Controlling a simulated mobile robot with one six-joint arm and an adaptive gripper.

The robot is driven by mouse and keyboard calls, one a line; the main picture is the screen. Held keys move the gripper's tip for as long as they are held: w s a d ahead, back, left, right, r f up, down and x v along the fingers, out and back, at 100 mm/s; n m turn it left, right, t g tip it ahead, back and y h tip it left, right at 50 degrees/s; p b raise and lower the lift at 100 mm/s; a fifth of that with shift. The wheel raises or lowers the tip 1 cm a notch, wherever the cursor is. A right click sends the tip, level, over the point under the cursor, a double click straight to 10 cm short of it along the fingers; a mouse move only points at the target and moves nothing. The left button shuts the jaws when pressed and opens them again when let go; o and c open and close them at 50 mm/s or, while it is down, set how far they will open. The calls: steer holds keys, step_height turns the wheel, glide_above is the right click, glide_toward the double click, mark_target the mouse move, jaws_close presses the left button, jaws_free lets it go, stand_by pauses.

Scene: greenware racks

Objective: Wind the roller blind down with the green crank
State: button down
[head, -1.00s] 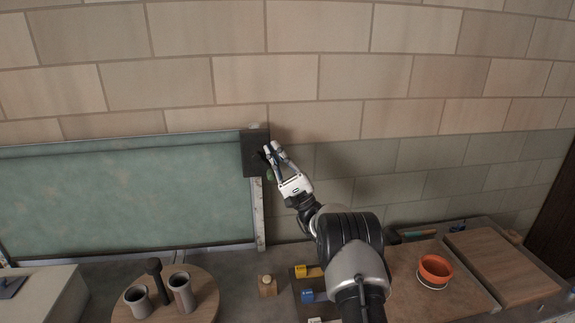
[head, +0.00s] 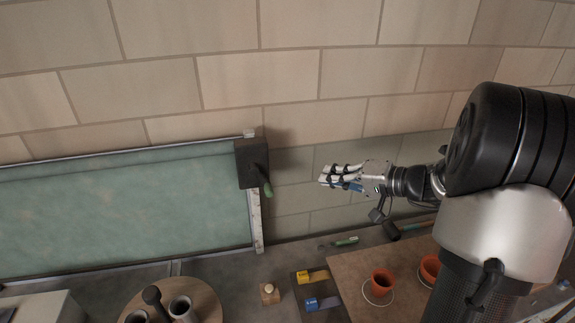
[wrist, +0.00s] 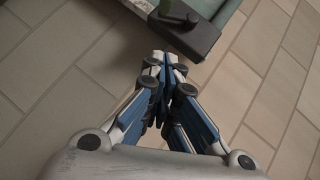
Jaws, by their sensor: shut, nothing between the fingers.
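The green roller blind (head: 120,212) hangs on the wall at the left of the head view, its cloth drawn well down. A dark winder box (head: 250,160) sits at its upper right corner. In the wrist view the shut fingers (wrist: 162,62) are near the dark crank arm (wrist: 188,28), and the green handle (wrist: 178,10) is partly cut off by the top edge.
Below, the bench holds a round wooden board (head: 205,300) with grey cups, a small wooden block (head: 269,293), yellow (head: 313,277) and blue (head: 322,303) items, and orange pots (head: 381,282). The wall between crank and gripper is clear.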

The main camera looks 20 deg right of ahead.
glide_toward(261, 181)
steer(key=w+d+f, duration=0.2)
steer(key=w, duration=0.1)
steer(key=shift+w+a+f+b, duration=0.1)
steer(key=shift+w+a+b, duration=0.15)
steer(key=shift+a+b, duration=0.2)
